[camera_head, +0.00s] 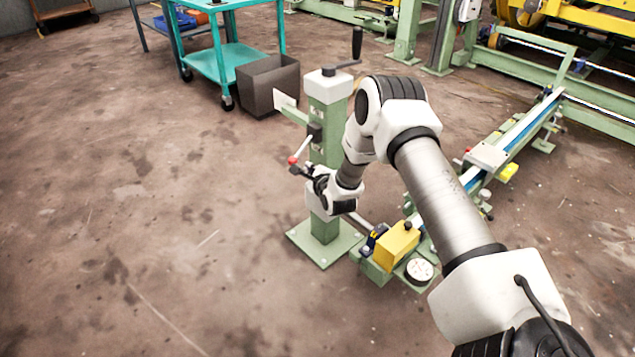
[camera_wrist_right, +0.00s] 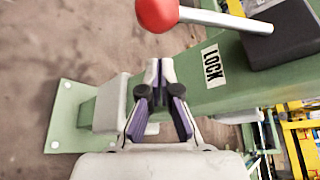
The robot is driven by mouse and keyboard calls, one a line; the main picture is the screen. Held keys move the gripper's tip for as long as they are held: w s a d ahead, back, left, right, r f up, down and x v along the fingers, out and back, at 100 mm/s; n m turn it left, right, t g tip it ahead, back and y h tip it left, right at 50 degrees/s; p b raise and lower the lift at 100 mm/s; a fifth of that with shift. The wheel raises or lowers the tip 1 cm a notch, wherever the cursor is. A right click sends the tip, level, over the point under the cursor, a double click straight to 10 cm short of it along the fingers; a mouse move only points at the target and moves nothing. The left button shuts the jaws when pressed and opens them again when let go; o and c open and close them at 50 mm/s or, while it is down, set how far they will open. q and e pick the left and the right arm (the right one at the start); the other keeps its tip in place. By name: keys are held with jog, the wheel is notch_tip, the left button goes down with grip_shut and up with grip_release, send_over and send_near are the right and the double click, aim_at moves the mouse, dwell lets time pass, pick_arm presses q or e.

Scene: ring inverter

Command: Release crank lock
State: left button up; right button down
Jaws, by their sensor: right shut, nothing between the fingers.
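The crank lock is a lever with a red ball knob (camera_head: 292,160) on a silver rod, fixed to a dark block (camera_head: 315,132) on the green post (camera_head: 327,103). In the right wrist view the red knob (camera_wrist_right: 157,12) is at the top, its rod runs right to the dark block (camera_wrist_right: 278,32), and a LOCK label (camera_wrist_right: 211,65) sits below. My right gripper (camera_head: 297,171) is just below the knob; in the wrist view its fingertips (camera_wrist_right: 160,68) are together, empty and apart from the knob. My left gripper is out of view.
The crank's black handle (camera_head: 357,43) stands at the post's top. A grey bin (camera_head: 267,88) and teal cart (camera_head: 222,60) are behind left. A yellow box (camera_head: 396,241) and green rail (camera_head: 515,137) lie right. The floor at left is clear.

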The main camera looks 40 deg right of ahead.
aim_at(301, 150)
jog(key=a+r, duration=0.2)
jog(key=a, duration=0.1)
jog(key=shift+r, duration=0.25)
jog(key=shift+r, duration=0.1)
